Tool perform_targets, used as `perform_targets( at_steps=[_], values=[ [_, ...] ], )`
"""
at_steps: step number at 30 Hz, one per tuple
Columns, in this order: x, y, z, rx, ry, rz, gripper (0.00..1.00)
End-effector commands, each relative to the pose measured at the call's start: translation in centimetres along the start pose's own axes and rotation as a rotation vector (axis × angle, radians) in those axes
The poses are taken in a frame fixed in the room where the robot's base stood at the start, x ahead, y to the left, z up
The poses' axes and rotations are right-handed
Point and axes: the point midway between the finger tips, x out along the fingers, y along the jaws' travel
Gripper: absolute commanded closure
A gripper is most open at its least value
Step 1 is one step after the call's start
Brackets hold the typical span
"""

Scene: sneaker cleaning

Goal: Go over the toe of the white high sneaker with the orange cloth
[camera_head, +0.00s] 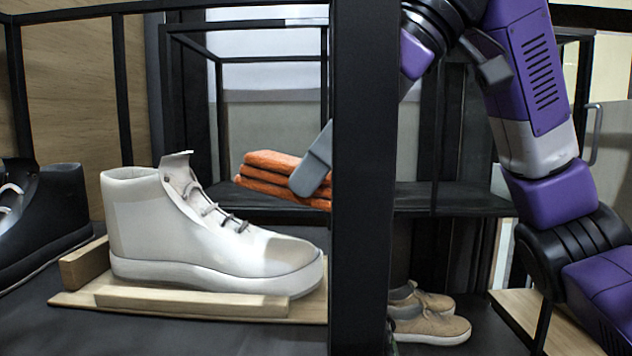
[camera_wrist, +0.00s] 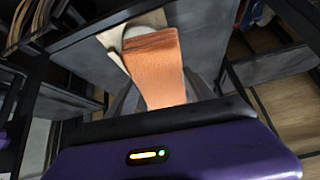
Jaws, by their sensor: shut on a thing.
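The white high sneaker (camera_head: 165,225) stands upright on a light wooden board (camera_head: 75,299), its toe pointing right in the head view. My gripper (camera_head: 312,172) is shut on the folded orange cloth (camera_head: 262,173). In the head view the cloth appears above the toe with a visible gap; a black post hides most of the gripper. In the wrist view the cloth (camera_wrist: 158,72) sticks out between the fingers and covers most of the sneaker (camera_wrist: 140,29), leaving a pale strip visible beyond it.
The black upright post (camera_head: 359,180) stands between the head camera and my gripper. A dark shoe (camera_head: 58,212) is at the left. Tan shoes (camera_head: 432,326) sit lower, right of the post. A dark shelf (camera_head: 450,198) lies behind. Wooden strips edge the board.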

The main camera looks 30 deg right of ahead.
Motion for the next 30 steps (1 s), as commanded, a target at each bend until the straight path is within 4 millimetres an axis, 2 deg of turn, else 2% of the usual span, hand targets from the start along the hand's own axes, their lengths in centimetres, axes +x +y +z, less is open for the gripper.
perform_targets(
  at_steps=[12, 24, 30],
  values=[
    [-0.3, 0.0, -0.1, 0.000, 0.000, 0.000, 0.85],
    [-2.9, 0.0, -1.2, 0.001, 0.000, 0.000, 0.85],
    [-3.0, 0.0, -1.2, 0.000, 0.000, -0.001, 0.85]
  ],
)
